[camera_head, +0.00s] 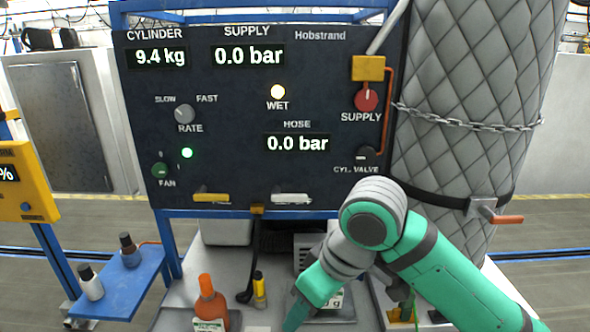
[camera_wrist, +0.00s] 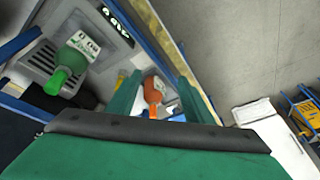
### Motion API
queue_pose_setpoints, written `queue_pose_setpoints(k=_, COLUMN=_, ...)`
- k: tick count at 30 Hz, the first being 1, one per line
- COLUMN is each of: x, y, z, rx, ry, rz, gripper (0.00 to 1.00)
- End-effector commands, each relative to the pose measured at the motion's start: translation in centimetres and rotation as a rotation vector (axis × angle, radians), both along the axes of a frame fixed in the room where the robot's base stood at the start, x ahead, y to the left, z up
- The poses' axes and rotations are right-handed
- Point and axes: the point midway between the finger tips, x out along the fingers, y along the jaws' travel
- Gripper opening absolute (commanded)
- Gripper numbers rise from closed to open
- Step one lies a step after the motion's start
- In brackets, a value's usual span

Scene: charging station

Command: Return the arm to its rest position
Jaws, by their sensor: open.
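My green and grey arm reaches in from the lower right of the head view, bent at its elbow and angled down to the bench. My gripper (camera_head: 292,318) points down near the bottom edge there, its tips partly cut off. In the wrist view my gripper (camera_wrist: 155,88) has its two green fingers apart. An orange bottle (camera_wrist: 153,92) shows in the gap between them, seemingly beyond the fingertips; I see no grip on it. In the head view the orange bottle (camera_head: 210,307) stands upright on the bench, left of my gripper and apart from it.
The dark control panel (camera_head: 230,105) stands behind the bench, with WET and green lamps lit. A quilted grey cylinder (camera_head: 470,110) is chained at right. A blue shelf (camera_head: 125,285) holds two small bottles.

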Motion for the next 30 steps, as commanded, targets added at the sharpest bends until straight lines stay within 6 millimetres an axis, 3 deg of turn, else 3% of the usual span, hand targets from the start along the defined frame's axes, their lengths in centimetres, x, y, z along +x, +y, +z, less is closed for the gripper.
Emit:
queue_pose_setpoints(k=9, x=3.9, y=8.3, z=-0.4, rx=0.384, ry=-0.167, rz=0.008, gripper=0.47)
queue_pose_setpoints(k=15, x=6.0, y=12.3, z=0.3, rx=0.626, ry=-0.264, rz=-0.035, gripper=0.47)
queue_pose_setpoints(k=21, x=7.7, y=14.8, z=0.7, rx=0.845, ry=-0.348, rz=-0.113, gripper=0.47)
queue_pose_setpoints(k=30, x=9.7, y=16.0, z=-0.4, rx=1.107, ry=-0.454, rz=-0.297, gripper=0.47)
